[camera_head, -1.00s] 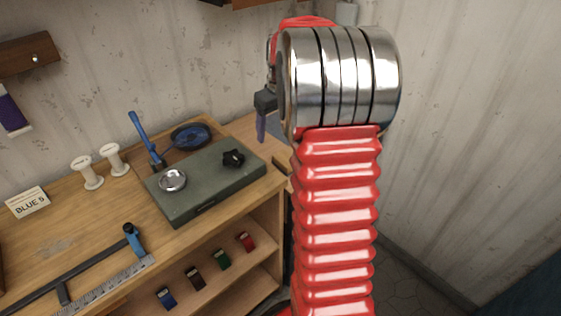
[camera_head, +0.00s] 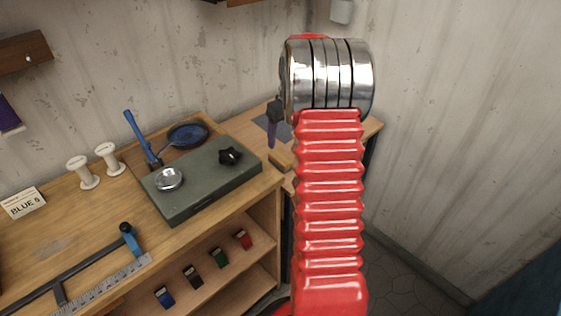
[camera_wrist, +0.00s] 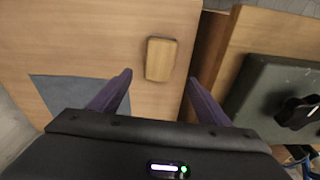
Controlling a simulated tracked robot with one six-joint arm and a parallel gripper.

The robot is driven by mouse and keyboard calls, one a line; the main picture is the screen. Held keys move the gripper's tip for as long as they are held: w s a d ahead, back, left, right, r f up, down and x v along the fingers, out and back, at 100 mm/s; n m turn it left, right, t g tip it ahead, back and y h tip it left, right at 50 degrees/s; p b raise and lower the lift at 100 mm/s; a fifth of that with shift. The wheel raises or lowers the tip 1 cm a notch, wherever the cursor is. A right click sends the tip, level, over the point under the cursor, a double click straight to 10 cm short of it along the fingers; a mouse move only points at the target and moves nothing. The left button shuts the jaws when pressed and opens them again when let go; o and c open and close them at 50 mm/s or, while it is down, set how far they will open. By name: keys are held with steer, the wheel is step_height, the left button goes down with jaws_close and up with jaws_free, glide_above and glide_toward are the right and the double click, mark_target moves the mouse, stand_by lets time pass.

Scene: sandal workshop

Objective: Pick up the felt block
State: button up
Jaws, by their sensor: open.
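A small tan block (camera_wrist: 161,59), which I take to be the felt block, lies on a light wooden table top. It also shows in the head view (camera_head: 281,160), beside my arm. My gripper (camera_wrist: 159,77) is open, with its two purple fingers spread left and right of the block's near end. The block lies between and just beyond the fingertips in the wrist view, not gripped. In the head view one purple finger of my gripper (camera_head: 272,132) shows above and left of the block; my arm hides the rest.
A grey-green slab (camera_head: 202,180) with a black knob (camera_head: 230,156) and a small metal dish (camera_head: 169,179) sits on the workbench to the left. A dark flat mat (camera_wrist: 78,93) lies left of the block. A wall stands behind.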

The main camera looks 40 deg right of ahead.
mark_target(282, 155)
steer(key=shift+w+f, duration=0.2)
steer(key=shift+f, duration=1.2)
steer(key=shift+w+f, duration=0.2)
steer(key=shift+f, duration=1.15)
steer(key=shift+w+d+f, duration=0.1)
steer(key=shift+w+f, duration=0.05)
steer(key=shift+f, duration=2.45)
steer(key=c, duration=1.2)
steer(key=shift+r, duration=0.1)
step_height(282, 155, up, 10)
steer(key=shift+f, duration=0.1)
